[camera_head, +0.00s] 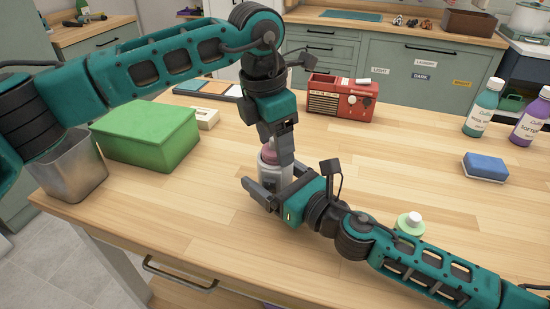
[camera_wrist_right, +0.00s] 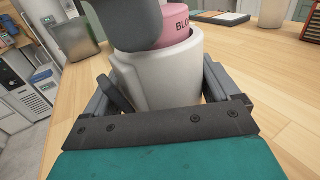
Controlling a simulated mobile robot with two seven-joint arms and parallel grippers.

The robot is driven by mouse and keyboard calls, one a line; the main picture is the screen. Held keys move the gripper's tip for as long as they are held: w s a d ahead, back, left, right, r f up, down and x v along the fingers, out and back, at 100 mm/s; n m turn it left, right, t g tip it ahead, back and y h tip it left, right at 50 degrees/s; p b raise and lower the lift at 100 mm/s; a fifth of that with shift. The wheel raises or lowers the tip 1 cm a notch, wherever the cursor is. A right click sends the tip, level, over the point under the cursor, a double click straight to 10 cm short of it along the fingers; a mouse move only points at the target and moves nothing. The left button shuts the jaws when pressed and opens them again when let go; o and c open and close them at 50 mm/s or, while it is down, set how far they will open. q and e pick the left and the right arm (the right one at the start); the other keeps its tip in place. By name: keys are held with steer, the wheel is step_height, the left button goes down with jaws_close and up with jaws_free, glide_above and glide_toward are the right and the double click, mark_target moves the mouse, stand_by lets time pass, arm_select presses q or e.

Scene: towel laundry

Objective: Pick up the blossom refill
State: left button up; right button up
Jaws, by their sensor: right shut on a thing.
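The blossom refill is a pink cylinder (camera_head: 268,154) with the letters "BLO" showing. It sits in the top of a pale grey-white holder (camera_head: 270,176) on the table; the refill (camera_wrist_right: 176,24) and holder (camera_wrist_right: 160,82) also show in the right wrist view. My right gripper (camera_head: 273,188) is shut on the holder from the side, low near the tabletop. My left gripper (camera_head: 283,152) points down from above at the refill and hides part of it. A grey finger of it covers the refill's left side in the right wrist view. I cannot tell whether it grips the refill.
A green box (camera_head: 146,135) and a metal bin (camera_head: 72,168) stand at left. A red radio (camera_head: 341,95) is behind. A blue sponge (camera_head: 485,167), a teal bottle (camera_head: 483,107) and a purple bottle (camera_head: 531,118) are at right.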

arm_select(q)
steer(key=c, duration=0.8)
step_height(320, 180, up, 10)
steer(key=shift+r, duration=0.1)
arm_select(e)
steer(key=o, duration=0.9)
steer(key=shift+o, duration=0.2)
steer(key=shift+s, duration=0.1)
